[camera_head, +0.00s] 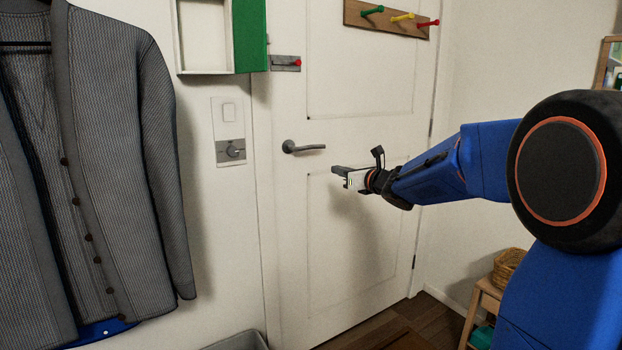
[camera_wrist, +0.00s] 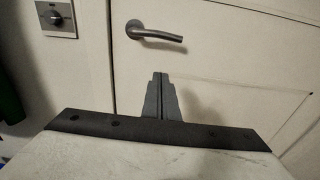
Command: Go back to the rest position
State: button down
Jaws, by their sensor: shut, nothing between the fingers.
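My gripper (camera_head: 340,176) is at the end of my blue arm, which reaches in from the right of the head view. It is in front of the white door (camera_head: 350,235), a little below and to the right of the door handle (camera_head: 303,147). In the wrist view the two dark fingers (camera_wrist: 161,97) are together with nothing between them. The door handle also shows in the wrist view (camera_wrist: 153,33), above the fingertips. I cannot tell exactly how far the fingers are from the door.
A grey cardigan (camera_head: 110,150) hangs at the left. An open cabinet with a green door (camera_head: 250,35) and a peg rail (camera_head: 390,18) are above. A wall knob (camera_head: 232,151) is left of the door. A wooden stool (camera_head: 484,302) with a basket (camera_head: 507,266) stands lower right.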

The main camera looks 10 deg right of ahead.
jog(key=s+d+f+m+g+h, duration=0.2)
jog(key=s+f+m+h, duration=0.15)
jog(key=s+m, duration=0.7)
jog(key=s+d+f+m+g+h, duration=0.2)
jog(key=s+d+m+h, duration=0.15)
jog(key=s+m, duration=0.7)
jog(key=s+a+f+m+g, duration=0.2)
jog(key=s+f+m, duration=0.3)
jog(key=s, duration=0.4)
jog(key=s+a+f+m+g+y, duration=0.1)
jog(key=s+a+f+m+g, duration=0.2)
jog(key=s+f+m, duration=0.3)
jog(key=s+a+f+m+g, duration=0.2)
jog(key=s+f+m, duration=0.3)
jog(key=s, duration=0.8)
jog(key=shift+s+a+f+m+g+y, duration=0.25)
jog(key=shift+a+m, duration=0.35)
jog(key=shift+m, duration=0.6)
